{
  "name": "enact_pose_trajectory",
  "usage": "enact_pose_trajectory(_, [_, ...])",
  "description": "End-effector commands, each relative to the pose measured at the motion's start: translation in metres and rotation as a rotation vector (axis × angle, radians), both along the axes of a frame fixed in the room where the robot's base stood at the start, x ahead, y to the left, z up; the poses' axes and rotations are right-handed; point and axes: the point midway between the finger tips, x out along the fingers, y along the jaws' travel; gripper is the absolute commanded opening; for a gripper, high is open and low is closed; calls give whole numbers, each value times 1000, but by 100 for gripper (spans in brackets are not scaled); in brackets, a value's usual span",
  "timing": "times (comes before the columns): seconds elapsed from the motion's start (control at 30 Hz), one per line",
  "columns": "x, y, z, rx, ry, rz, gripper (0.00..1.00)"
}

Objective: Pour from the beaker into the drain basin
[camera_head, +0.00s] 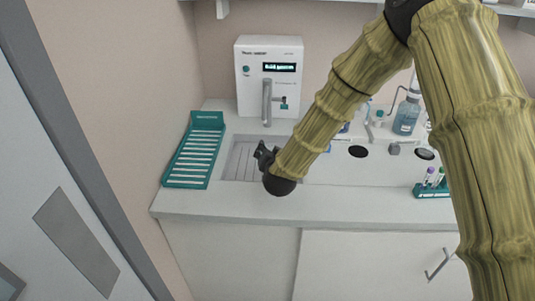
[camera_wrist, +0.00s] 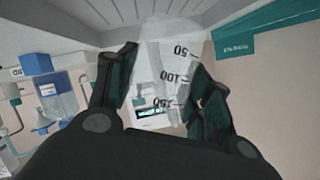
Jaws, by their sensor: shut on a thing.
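The clear beaker (camera_wrist: 165,58), with black 50, 100 and 150 marks, is between the fingers of my gripper (camera_wrist: 162,80) in the wrist view. My gripper is shut on it. The wrist picture is upside down; the 50 mark lies on the basin side, so the beaker looks roughly upright. I cannot tell its contents. In the head view my gripper (camera_head: 263,156) is over the right part of the drain basin (camera_head: 240,160), and the beaker is hidden there. The grey ribbed basin (camera_wrist: 110,14) also shows at the top of the wrist view.
A teal drying rack (camera_head: 194,158) stands left of the basin. A white wall unit (camera_head: 268,75) with a spout (camera_head: 266,101) stands behind it. To the right are a blue-liquid bottle (camera_head: 406,117), dark round holes (camera_head: 358,152) and a tube rack (camera_head: 432,189). The front counter strip is clear.

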Motion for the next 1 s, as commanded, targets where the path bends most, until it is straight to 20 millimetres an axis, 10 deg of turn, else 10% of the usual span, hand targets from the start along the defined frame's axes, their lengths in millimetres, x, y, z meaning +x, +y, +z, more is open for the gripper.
enact_pose_trajectory(1.0, [0, 17, 5, -257, -2, 2, 32])
